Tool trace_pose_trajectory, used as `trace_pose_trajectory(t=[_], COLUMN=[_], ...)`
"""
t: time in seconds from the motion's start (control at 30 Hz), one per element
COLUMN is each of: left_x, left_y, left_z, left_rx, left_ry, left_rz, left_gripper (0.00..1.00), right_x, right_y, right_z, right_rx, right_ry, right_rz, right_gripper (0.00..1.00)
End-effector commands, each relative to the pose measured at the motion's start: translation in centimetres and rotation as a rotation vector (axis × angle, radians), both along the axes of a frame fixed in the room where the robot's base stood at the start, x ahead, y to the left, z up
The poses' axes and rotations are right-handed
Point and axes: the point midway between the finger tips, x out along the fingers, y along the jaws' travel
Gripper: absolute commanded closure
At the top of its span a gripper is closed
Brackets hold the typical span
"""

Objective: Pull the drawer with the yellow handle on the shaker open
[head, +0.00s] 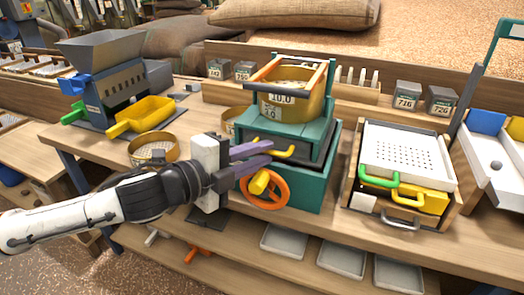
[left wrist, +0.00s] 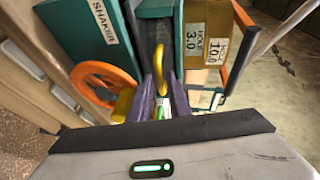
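The shaker (head: 290,178) is a teal machine on the bench, with a label reading SHAKER in the left wrist view (left wrist: 97,22). Its drawer's yellow handle (head: 284,152) sticks out of a dark slot in the front. My left gripper (head: 272,151) has purple fingers, open and pointed at this handle. In the left wrist view the yellow handle (left wrist: 161,68) lies in line with the gap between the fingers, around their tips. Whether the fingers touch it cannot be told. The drawer looks shut. My right gripper is not in view.
An orange handwheel (head: 276,203) with a yellow knob (head: 259,182) sits just below the fingers. A brass sieve (head: 283,105) stands on top of the shaker. Another sieve (head: 153,148) stands left, and a white perforated tray unit (head: 404,150) stands right.

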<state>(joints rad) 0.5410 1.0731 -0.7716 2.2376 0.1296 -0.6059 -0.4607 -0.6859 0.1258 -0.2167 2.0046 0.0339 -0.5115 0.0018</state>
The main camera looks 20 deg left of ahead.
Motion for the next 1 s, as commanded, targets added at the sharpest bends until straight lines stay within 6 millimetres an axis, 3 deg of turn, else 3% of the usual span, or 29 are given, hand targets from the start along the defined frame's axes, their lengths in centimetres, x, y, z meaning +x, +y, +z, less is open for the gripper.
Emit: trace_pose_trajectory(t=[0.37,0.5,1.0], left_x=[0.69,0.68,0.66], left_y=[-0.34,-0.34,-0.33], left_z=[-0.18,-0.18,-0.20], left_rx=[0.001,0.001,0.000], left_ry=[0.000,0.000,0.001], left_rz=[0.000,0.000,0.000], left_gripper=[0.83,1.00,1.00], right_x=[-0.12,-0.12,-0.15], right_y=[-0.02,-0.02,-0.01], right_z=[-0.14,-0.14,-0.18], right_rx=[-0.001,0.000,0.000], right_ry=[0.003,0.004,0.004], right_rz=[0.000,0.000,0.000], right_gripper=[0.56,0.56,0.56])
